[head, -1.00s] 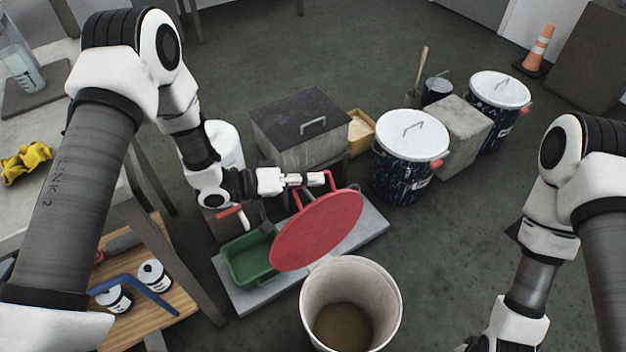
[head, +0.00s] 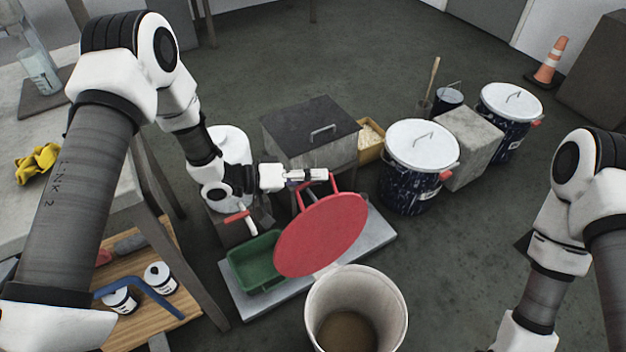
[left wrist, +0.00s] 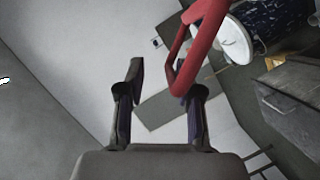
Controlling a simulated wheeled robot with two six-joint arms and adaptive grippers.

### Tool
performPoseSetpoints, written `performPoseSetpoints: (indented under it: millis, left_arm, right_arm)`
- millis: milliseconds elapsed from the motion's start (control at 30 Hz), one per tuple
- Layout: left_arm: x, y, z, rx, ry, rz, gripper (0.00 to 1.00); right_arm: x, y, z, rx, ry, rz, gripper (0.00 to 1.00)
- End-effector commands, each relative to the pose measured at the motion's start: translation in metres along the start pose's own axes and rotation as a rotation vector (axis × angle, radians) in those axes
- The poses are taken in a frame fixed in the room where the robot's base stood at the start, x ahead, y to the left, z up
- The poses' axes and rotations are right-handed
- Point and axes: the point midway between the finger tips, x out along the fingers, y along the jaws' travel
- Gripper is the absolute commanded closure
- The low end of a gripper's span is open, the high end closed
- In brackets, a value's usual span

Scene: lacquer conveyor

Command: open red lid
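The round red lid (head: 322,236) stands steeply tilted at the far side of an open white bucket (head: 312,308) with brown contents. Its red loop handle (head: 301,196) rises from its upper left edge. My left gripper (head: 325,175) is at the top of this handle. In the left wrist view, the left gripper's two fingers (left wrist: 162,88) are apart, and the red handle (left wrist: 206,38) is close to the right finger; I cannot tell whether they touch. The lid's disc is not seen there. My right arm shows at the lower right, with its gripper out of frame.
A green tray (head: 240,262) lies on a grey slab (head: 268,303) left of the lid. A dark-topped box (head: 290,120) and a white-lidded drum (head: 408,190) stand behind. A workbench (head: 60,215) is at left. Floor right of the bucket is clear.

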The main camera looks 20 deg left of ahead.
Motion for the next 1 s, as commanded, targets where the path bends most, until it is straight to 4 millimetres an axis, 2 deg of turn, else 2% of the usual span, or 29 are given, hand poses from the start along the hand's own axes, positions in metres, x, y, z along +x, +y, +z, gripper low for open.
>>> performPoseSetpoints:
  millis: [200, 400, 1000]
  left_arm:
    - [-0.011, 0.043, -0.028, 0.004, 0.002, 0.003, 0.65]
    - [-0.018, 0.068, -0.043, 0.000, 0.000, 0.001, 0.65]
    - [-0.019, 0.071, -0.044, -0.001, -0.001, 0.000, 0.65]
  right_arm:
    - [0.000, 0.000, 0.000, 0.000, 0.000, 0.000, 0.60]
    - [0.000, 0.000, 0.000, 0.000, 0.000, 0.000, 0.60]
    - [0.000, 0.000, 0.000, 0.000, 0.000, 0.000, 0.60]
